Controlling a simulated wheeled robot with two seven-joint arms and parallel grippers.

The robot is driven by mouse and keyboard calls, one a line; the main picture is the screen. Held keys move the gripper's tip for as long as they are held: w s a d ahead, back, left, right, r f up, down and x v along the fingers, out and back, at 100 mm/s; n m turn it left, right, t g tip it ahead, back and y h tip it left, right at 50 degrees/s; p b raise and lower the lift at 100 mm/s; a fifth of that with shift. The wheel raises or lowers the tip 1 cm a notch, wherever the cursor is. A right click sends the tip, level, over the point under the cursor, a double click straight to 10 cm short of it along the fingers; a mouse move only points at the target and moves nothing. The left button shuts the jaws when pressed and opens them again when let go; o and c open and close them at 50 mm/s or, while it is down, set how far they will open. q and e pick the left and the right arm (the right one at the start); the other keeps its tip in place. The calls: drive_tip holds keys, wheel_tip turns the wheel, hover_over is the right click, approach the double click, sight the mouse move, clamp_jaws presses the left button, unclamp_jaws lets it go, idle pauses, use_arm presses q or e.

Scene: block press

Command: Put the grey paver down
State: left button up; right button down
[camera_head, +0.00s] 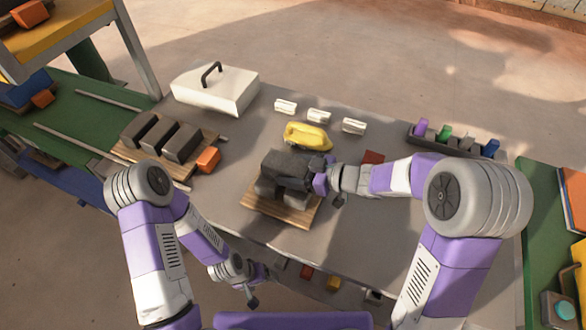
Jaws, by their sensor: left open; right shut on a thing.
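My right gripper (318,180) reaches in from the right and is shut on a dark grey paver (286,163). This paver is at the top of a small group of grey pavers (266,188) on a wooden board (290,215) at the table's middle. I cannot tell whether the held paver touches those under it. Part of it is hidden by the gripper. My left gripper (251,298) is open and empty, low in front of the table's near edge. Several more grey pavers (160,137) stand in a row on a second wooden board (186,177) at the left.
An orange block (208,159) sits by the left board. A yellow object (307,136) lies just behind the middle board, with white blocks (318,115) beyond. A rack with coloured pieces (445,139) is at the right.

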drive_tip(key=shift+c, duration=0.6)
unclamp_jaws()
drive_tip(key=shift+f, duration=0.15)
drive_tip(key=shift+r, duration=0.3)
drive_tip(key=p+v, duration=0.4)
drive_tip(key=v, duration=0.8)
drive_tip(key=shift+r, duration=0.2)
drive_tip(key=shift+w, duration=0.1)
